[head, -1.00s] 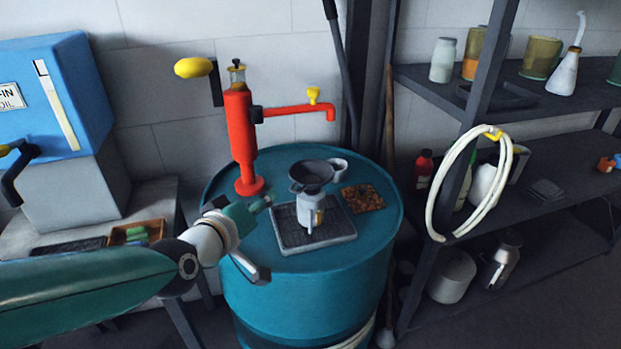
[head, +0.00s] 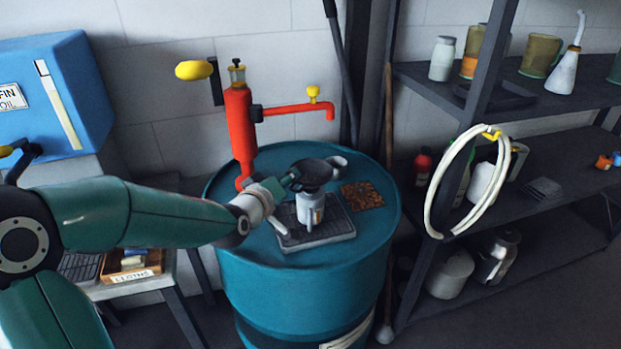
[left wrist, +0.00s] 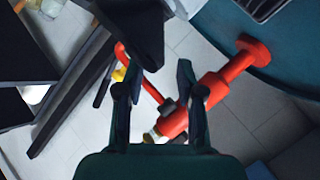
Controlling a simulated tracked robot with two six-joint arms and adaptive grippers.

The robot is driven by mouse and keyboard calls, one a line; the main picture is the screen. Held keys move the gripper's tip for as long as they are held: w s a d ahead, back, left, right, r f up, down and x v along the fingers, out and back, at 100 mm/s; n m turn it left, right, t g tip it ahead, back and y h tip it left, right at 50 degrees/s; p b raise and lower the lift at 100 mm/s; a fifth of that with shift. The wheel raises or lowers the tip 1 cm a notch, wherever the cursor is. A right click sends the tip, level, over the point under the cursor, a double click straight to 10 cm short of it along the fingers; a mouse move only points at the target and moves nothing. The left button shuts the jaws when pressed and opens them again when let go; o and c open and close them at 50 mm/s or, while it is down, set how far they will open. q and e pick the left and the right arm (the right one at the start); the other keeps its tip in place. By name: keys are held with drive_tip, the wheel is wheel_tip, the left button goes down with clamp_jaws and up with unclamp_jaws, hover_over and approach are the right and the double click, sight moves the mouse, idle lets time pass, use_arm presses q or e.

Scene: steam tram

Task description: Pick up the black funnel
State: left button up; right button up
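The black funnel (head: 316,172) sits upright in the mouth of a white container (head: 310,208) on the teal drum. My left gripper (head: 291,181) reaches in from the left, close beside the funnel's left side. In the left wrist view its two fingers (left wrist: 160,85) are apart with a gap between them. A dark shape that looks like the funnel's side (left wrist: 130,25) comes down close to the finger on the left of that view. I cannot tell whether they touch. My right gripper is not in view.
A red pump (head: 240,125) stands just behind my gripper, its spout reaching right. The container stands on a dark drip tray (head: 335,228) on the drum (head: 300,270). A small cup (head: 339,164) and a brown mat (head: 362,195) are close by. Shelves stand at right.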

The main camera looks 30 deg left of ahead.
sight(316, 173)
use_arm(q)
drive_tip(key=shift+p+x, duration=0.7)
drive_tip(key=shift+x, duration=1.55)
drive_tip(key=shift+d+f, duration=0.1)
drive_tip(key=shift+f, duration=0.05)
clamp_jaws()
